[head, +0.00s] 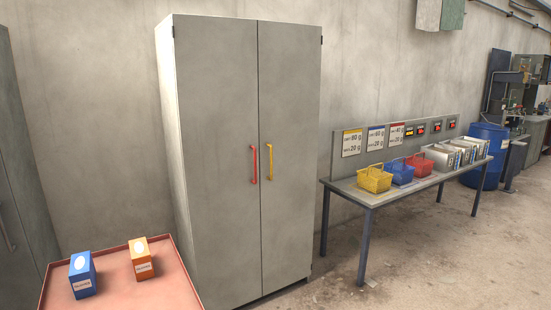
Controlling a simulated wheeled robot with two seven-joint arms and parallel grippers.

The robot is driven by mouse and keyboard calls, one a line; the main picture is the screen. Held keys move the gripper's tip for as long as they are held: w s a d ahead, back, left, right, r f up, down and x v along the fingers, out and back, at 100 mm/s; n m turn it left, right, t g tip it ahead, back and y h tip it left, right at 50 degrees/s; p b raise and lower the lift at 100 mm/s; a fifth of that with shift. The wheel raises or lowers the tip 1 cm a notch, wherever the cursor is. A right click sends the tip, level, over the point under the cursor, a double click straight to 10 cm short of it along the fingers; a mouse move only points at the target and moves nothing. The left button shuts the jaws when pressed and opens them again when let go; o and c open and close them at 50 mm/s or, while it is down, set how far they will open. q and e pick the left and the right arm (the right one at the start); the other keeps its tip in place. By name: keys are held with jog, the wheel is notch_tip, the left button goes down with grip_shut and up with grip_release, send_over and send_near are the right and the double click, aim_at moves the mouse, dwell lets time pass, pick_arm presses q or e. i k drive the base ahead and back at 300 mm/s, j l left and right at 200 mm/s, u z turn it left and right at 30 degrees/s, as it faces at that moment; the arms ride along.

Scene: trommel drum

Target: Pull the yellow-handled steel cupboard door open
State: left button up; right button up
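The tall grey steel cupboard (215,150) stands against the concrete wall, left of the picture's middle. Its right door (291,200) carries a vertical yellow handle (269,162) near the centre seam. Its left door (215,220) carries a vertical red handle (254,164) just across the seam. Both doors look shut and flush with each other. Neither of my grippers shows in the head view.
A red tray (165,296) at the lower left holds a blue box (83,275) and an orange box (142,259). A table (400,191) to the right bears yellow (374,180), blue (399,173) and red (420,166) baskets. Floor (440,265) before it is clear.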

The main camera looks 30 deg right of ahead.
aim_at(289, 54)
jog(key=i+l+z, duration=0.15)
jog(key=i+l, duration=0.4)
jog(key=l, duration=0.4)
jog(key=i+l+z, duration=0.15)
jog(key=i+l, duration=0.4)
jog(key=l, duration=0.4)
jog(key=i+l+z, duration=0.15)
jog(key=i+l, duration=0.45)
jog(key=l, duration=0.2)
jog(key=i+l+z, duration=0.15)
jog(key=i+l, duration=0.55)
jog(key=l, duration=0.1)
